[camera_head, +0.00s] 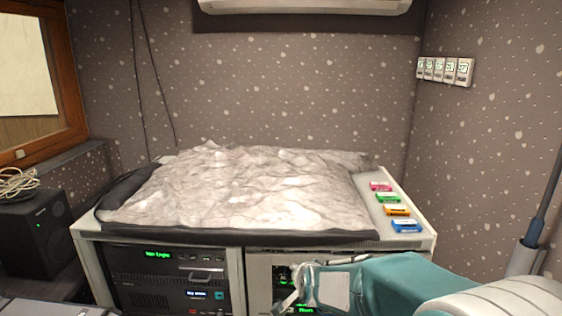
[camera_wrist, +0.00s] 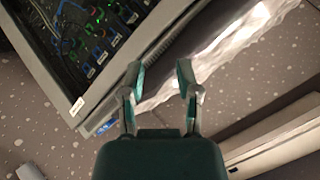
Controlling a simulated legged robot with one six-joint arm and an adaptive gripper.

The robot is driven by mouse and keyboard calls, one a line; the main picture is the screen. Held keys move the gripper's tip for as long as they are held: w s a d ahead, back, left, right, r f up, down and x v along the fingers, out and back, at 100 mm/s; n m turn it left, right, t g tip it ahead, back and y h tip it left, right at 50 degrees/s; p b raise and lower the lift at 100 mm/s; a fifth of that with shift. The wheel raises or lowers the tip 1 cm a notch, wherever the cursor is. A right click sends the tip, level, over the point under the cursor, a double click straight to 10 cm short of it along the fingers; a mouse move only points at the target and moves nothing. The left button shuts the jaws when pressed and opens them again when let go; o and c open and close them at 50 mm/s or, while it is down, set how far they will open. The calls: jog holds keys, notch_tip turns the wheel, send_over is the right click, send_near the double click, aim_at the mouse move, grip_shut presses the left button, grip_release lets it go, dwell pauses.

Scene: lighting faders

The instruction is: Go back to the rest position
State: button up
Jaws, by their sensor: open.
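My gripper (camera_head: 296,288) is in front of the right half of the cabinet, low in the head view, with my teal arm reaching in from the right. In the wrist view my gripper (camera_wrist: 160,80) is open, with two separate fingers and nothing between them. Several coloured fader blocks stand in a row on the cabinet's right edge: pink (camera_head: 381,186), green (camera_head: 388,197), orange (camera_head: 397,210) and blue (camera_head: 406,226). The gripper is left of and below this row, apart from it.
The cabinet (camera_head: 88,232) carries a crumpled grey-white sheet (camera_head: 250,190) and holds rack units (camera_head: 165,278) below. A black speaker (camera_head: 35,235) stands at left. Wall switches (camera_head: 445,70) are at right. In the wrist view, a panel with cables (camera_wrist: 85,40) is at upper left.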

jog(key=s+d+r+n+g, duration=0.1)
jog(key=s+d+r+n, duration=0.1)
jog(key=s, duration=0.8)
jog(key=s+d+r+n+g+h, duration=0.1)
jog(key=s+d, duration=0.4)
jog(key=s, duration=0.5)
jog(key=s+d+r+n+g, duration=0.3)
jog(key=s+r+n, duration=0.1)
jog(key=s, duration=0.6)
jog(key=shift+s+d+n+h, duration=0.35)
jog(key=shift+n+h, duration=0.05)
jog(key=shift+r, duration=0.1)
